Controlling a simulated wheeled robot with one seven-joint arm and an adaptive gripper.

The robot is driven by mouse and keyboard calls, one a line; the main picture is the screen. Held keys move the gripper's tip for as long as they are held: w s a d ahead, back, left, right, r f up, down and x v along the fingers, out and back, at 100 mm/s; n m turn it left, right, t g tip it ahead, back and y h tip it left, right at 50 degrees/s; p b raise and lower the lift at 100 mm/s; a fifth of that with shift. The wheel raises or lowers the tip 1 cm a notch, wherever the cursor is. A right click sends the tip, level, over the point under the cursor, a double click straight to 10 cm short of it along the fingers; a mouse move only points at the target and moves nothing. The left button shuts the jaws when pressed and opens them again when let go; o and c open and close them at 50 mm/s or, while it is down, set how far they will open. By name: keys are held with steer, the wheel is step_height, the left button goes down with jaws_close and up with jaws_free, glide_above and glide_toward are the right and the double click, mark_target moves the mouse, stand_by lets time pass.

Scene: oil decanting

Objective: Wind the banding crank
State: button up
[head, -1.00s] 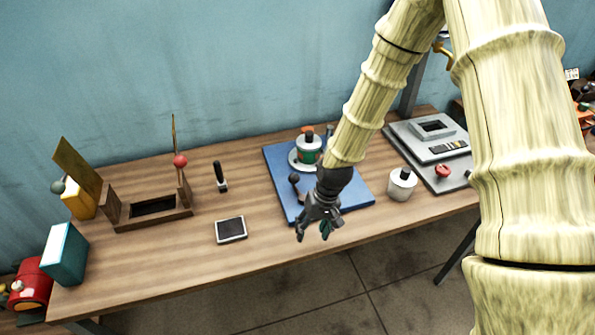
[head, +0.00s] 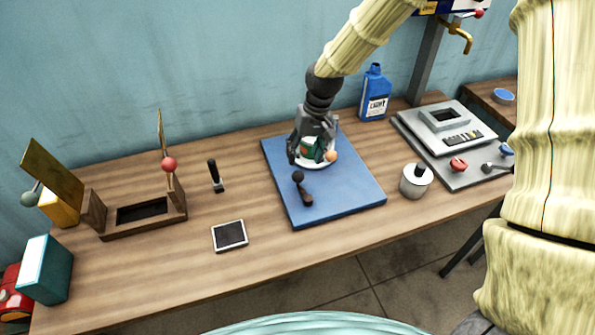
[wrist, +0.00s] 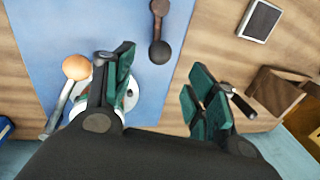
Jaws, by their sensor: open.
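A blue board (head: 340,195) lies on the wooden table. On it is a small dark crank-like piece (head: 303,190) with a round knob at one end; it also shows at the top of the wrist view (wrist: 160,32). Behind it, a round white-based device (head: 319,163) with an orange ball (head: 330,156) on a lever is partly hidden by my gripper. Which of the two is the banding crank I cannot tell. My gripper (head: 311,152) is open at this device. In the wrist view, the left finger covers part of the white base, and bare blue board shows between the fingers (wrist: 162,90).
A blue bottle (head: 375,95) stands behind the board. A white pot (head: 415,181) and a grey panel (head: 480,165) are to the right. A phone-like tablet (head: 229,236), a black-handled piece (head: 215,176) and a wooden box (head: 140,215) are to the left. The table's front middle is clear.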

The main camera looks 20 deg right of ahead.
mark_target(298, 172)
steer(key=shift+a+f+p, duration=0.25)
steer(key=shift+f+p, duration=0.15)
steer(key=shift+f, duration=1)
steer(key=shift+a+f+p, duration=0.25)
steer(key=shift+f+p, duration=0.15)
steer(key=shift+f, duration=0.95)
steer(key=shift+a+f+p, duration=0.25)
steer(key=shift+f+p, duration=0.15)
steer(key=shift+f, duration=1)
jaws_close()
steer(key=shift+a, duration=0.2)
